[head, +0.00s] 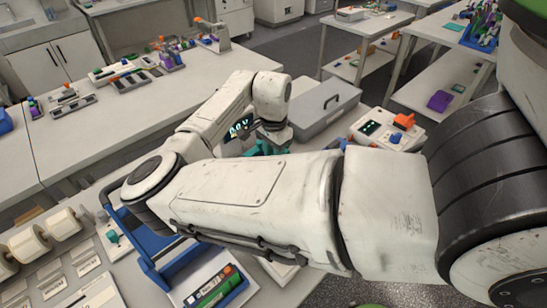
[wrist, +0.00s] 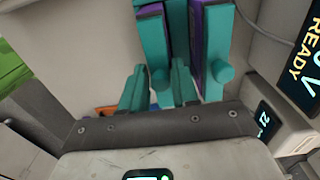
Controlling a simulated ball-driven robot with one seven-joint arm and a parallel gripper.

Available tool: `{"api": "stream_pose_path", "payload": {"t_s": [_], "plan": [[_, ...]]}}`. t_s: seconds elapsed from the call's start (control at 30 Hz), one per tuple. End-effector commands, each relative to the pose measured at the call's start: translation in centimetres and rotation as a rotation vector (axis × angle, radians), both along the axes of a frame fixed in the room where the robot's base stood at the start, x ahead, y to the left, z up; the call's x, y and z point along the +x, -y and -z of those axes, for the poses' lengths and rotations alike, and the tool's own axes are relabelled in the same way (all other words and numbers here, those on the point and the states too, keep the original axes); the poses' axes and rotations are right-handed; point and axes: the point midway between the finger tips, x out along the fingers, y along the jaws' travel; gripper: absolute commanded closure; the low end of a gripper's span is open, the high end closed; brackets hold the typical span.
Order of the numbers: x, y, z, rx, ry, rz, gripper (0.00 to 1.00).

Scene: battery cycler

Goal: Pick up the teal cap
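My gripper (wrist: 158,70) shows two teal fingers in the wrist view, spread apart with a gap between them. Just beyond the fingertips stand upright teal bars (wrist: 214,45) edged with purple strips. Round teal ends (wrist: 222,74) project from the bars; I cannot tell whether one of these is the cap. In the head view my own arm hides most of the area around the gripper (head: 264,148), and only some teal shows there. A small teal piece (head: 112,237) lies on the bench at the lower left, far from the gripper; it may be the cap.
A lit display reading READY (wrist: 300,60) is close at the right. A grey lidded case (head: 322,108) and a white box with orange and blue knobs (head: 385,130) stand beyond my arm. A blue frame (head: 150,250) and white rolls (head: 62,224) crowd the near left.

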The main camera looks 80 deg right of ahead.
Motion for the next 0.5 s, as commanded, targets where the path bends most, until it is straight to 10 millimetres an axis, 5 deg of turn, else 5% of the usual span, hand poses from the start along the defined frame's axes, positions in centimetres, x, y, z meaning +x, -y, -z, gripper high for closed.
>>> {"api": "stream_pose_path", "payload": {"t_s": [0.3,0.5], "plan": [[0.00,0.00,-0.03,0.000,0.000,0.000,1.00],[0.00,0.00,-0.04,0.000,0.000,0.000,1.00]]}}
